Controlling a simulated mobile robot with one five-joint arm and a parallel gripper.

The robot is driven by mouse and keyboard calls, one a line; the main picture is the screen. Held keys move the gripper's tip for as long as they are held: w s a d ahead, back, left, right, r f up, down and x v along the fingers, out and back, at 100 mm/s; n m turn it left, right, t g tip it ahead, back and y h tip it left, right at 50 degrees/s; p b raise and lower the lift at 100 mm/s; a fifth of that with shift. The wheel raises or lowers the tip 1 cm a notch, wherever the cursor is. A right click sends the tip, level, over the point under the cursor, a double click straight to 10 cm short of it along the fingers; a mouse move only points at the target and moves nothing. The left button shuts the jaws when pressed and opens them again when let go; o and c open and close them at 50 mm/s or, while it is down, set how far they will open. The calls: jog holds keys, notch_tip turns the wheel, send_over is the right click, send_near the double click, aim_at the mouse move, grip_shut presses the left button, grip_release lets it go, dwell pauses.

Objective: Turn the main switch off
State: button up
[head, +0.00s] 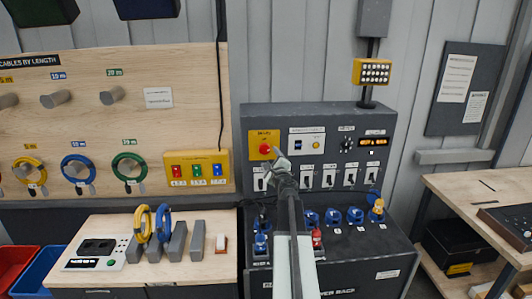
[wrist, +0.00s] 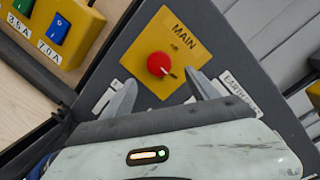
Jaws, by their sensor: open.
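The main switch is a round red knob (wrist: 160,65) on a yellow plate (wrist: 140,52) marked MAIN. A small pale mark shows at the knob's lower right in the wrist view; the small print around it is too small to read. In the head view the red knob (head: 266,149) sits at the upper left of the dark panel. My gripper (head: 279,163) is just below and right of it there. In the wrist view my gripper (wrist: 162,84) is open and empty, its two fingers either side of the knob's lower part.
Blue and red plugs (head: 333,215) stand on the ledge below. A yellow box (head: 197,171) with coloured switches is to the left. A black cable (head: 221,90) hangs nearby.

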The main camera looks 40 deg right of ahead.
aim_at(265, 150)
jog(key=x, duration=0.7)
jog(key=shift+w+d, duration=0.1)
jog(key=shift+w, duration=0.2)
jog(key=c, duration=1.4)
